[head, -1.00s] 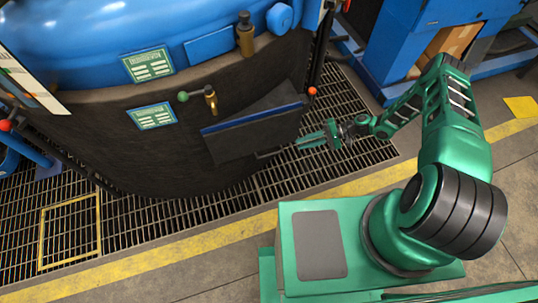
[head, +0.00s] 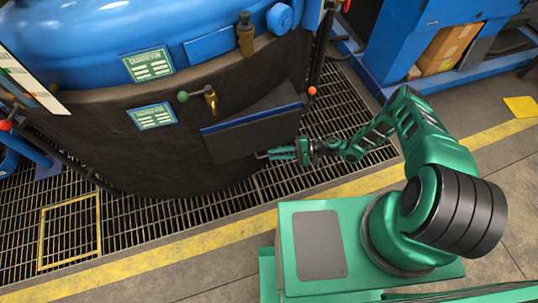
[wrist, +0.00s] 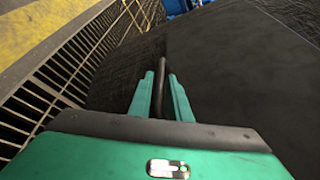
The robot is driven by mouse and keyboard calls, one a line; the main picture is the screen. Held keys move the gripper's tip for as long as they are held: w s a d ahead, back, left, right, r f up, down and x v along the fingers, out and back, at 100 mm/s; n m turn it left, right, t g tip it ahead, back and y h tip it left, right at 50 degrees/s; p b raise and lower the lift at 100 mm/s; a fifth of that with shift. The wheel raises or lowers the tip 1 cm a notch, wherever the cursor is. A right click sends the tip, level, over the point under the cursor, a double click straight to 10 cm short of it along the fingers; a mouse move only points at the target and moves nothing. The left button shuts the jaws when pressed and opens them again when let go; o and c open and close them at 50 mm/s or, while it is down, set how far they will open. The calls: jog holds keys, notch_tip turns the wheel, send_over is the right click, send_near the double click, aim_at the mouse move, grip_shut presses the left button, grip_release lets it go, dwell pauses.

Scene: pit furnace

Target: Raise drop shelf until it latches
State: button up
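The drop shelf (head: 250,138) is a dark panel with a blue strip along its upper edge, on the dark furnace wall. It slopes out and down from the wall and is not level. My gripper (head: 272,154) is at its lower right edge in the head view. In the wrist view, a dark bar (wrist: 161,80), apparently the shelf's handle, stands between the two green fingers of my gripper (wrist: 162,90). The fingers are apart, with a gap beside the bar. The shelf's dark face (wrist: 230,75) fills the right of that view. Any latch is hidden.
Floor grating (head: 340,110) and a yellow line (head: 210,241) lie clear below.

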jog(key=shift+x, duration=1.2)
